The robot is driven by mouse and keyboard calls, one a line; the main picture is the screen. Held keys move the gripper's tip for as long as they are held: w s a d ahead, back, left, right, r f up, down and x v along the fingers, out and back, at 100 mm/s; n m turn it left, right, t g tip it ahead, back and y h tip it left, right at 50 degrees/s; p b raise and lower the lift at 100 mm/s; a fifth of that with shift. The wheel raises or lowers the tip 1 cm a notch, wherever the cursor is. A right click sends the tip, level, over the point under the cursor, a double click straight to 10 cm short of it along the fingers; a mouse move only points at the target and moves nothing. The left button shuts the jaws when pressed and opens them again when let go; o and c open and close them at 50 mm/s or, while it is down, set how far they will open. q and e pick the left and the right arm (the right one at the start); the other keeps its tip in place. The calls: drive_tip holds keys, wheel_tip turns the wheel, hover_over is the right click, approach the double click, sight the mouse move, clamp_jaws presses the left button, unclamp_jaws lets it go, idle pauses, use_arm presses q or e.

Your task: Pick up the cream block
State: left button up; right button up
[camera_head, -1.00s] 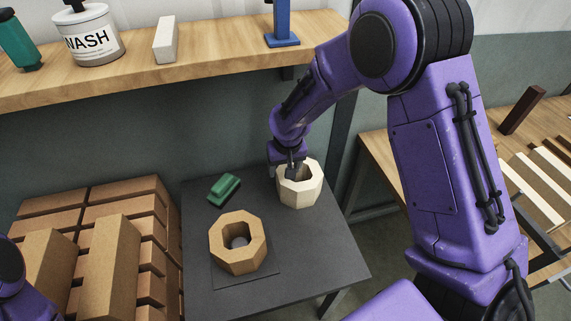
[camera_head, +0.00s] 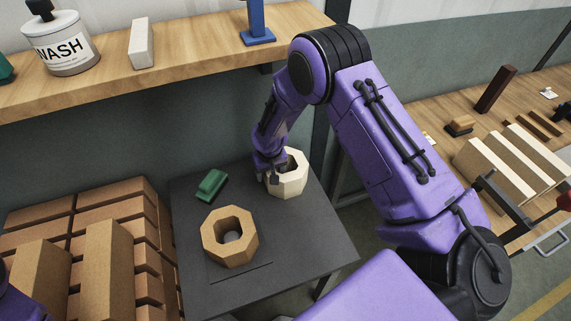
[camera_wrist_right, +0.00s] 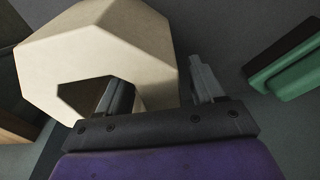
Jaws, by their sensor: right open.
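The cream block (camera_head: 292,182) is a faceted ring with a hollow middle, standing on the dark table (camera_head: 300,240). In the right wrist view the cream block (camera_wrist_right: 105,45) fills the upper left. My right gripper (camera_head: 273,180) is at the block's left side in the head view. In the wrist view its fingers (camera_wrist_right: 160,85) are apart, one at the block's hole and the other outside the wall, with the wall between them. Whether they touch it I cannot tell. My left gripper is out of view; only a purple bit of that arm shows at the lower left.
A tan octagonal ring block (camera_head: 230,238) stands in front on the table, and a green block (camera_head: 211,186) lies to the left. Stacked brown bricks (camera_head: 85,240) stand left of the table. A wooden shelf (camera_head: 180,75) with a bottle (camera_head: 62,45) runs above.

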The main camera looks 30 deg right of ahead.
clamp_jaws()
drive_tip(key=shift+w+r, duration=0.1)
drive_tip(key=shift+w, duration=0.05)
idle(1.1)
